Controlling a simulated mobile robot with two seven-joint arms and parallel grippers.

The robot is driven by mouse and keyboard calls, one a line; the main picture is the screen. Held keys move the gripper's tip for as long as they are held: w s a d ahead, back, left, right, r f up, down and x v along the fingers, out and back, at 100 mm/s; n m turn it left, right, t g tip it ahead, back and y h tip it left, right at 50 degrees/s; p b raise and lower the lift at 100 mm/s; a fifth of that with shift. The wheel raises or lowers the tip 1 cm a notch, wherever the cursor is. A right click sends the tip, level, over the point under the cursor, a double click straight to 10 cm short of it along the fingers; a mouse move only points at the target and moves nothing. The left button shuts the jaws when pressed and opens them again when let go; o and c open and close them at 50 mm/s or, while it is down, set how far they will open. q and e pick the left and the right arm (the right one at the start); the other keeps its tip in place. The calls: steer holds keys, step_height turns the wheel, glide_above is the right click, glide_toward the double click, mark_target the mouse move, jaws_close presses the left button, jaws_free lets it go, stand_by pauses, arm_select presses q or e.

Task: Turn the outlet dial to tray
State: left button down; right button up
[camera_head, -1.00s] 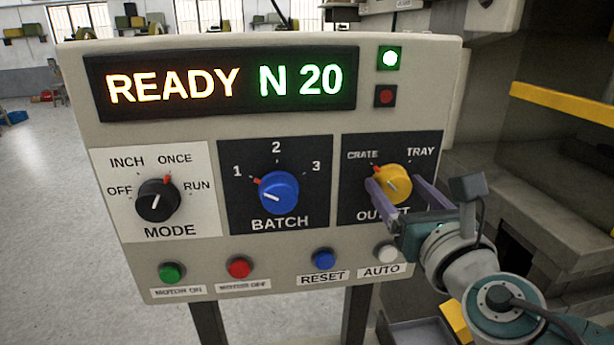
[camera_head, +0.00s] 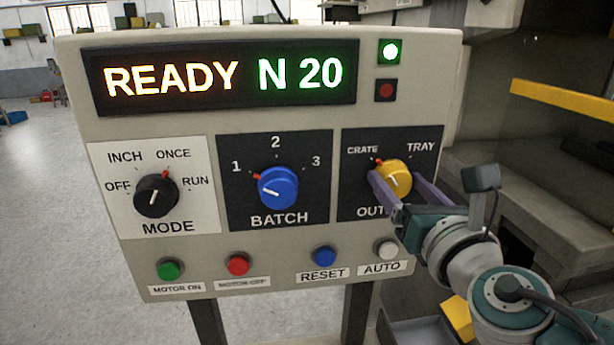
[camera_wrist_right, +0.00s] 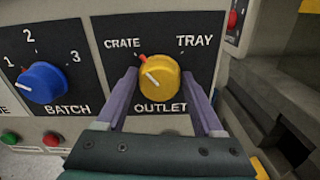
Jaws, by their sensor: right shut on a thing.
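The yellow outlet dial (camera_head: 393,180) is on a dark plate at the right of the control panel. Its red pointer is at the upper left, towards the CRATE label (camera_head: 362,150); the TRAY label (camera_head: 421,147) is at the upper right. My right gripper (camera_head: 397,187) is shut on the dial, with one purple finger on each side of it. The right wrist view also shows the dial (camera_wrist_right: 159,77) between the fingers, its red pointer on the CRATE side. My left gripper is in neither view.
Left of the outlet dial are the blue batch dial (camera_head: 277,188) at 1 and the black mode dial (camera_head: 156,197) at ONCE. Several push buttons line the panel below, with the white AUTO button (camera_head: 387,249) close to my right gripper. The display (camera_head: 222,78) reads READY N 20.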

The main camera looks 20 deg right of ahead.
steer(key=m+b, duration=0.2)
steer(key=m, duration=0.2)
steer(key=shift+d+f, duration=0.1)
steer(key=shift+f, duration=0.1)
steer(key=m+b, duration=0.2)
steer(key=m, duration=0.3)
steer(key=shift+s+d+b, duration=0.1)
steer(key=shift+b, duration=0.2)
steer(key=m+b, duration=0.1)
steer(key=m, duration=0.2)
steer(key=shift+f, duration=0.1)
steer(key=shift+m+b, duration=0.5)
steer(key=shift+m, duration=1.7)
steer(key=o, duration=1.4)
steer(key=shift+c, duration=0.2)
